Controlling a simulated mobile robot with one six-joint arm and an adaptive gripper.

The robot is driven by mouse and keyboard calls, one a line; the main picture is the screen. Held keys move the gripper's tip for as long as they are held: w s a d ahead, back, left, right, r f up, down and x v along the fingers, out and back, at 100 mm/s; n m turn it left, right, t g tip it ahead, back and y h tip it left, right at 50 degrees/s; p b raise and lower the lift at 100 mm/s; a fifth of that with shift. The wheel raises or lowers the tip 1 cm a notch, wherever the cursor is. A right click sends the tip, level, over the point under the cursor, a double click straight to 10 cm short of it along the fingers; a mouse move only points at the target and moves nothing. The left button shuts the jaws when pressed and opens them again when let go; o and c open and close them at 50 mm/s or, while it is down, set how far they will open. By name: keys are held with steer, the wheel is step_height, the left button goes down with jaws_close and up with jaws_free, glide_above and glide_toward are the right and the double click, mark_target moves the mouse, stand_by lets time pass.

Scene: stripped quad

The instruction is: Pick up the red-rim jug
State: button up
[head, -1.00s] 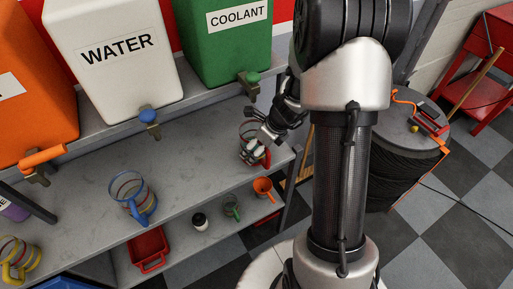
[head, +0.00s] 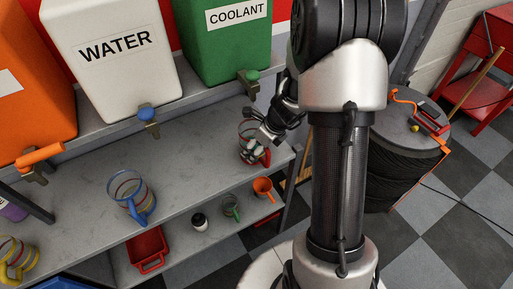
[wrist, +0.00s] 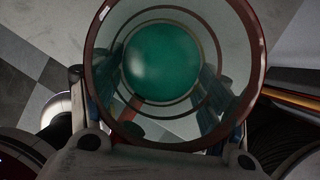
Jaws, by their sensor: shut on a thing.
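The red-rim jug (head: 246,131) is clear, with a red rim and a red handle, at the right end of the grey bench in the head view. My gripper (head: 262,143) is shut on it, with fingers on both sides of its body. In the wrist view the jug (wrist: 257,50) fills the middle, seen through its open top. A round green area (wrist: 161,62) shows inside it; I cannot tell whether it is liquid. Whether the jug's base touches the bench is hard to tell.
A blue-handled jug (head: 131,197) and a yellow-handled jug (head: 17,260) stand further left. The white WATER tank (head: 113,77) and green COOLANT tank (head: 226,52) stand behind, with taps over the bench. Small cups and a red bin (head: 148,247) sit on the lower shelf.

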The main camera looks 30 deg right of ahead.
steer(key=c, duration=0.5)
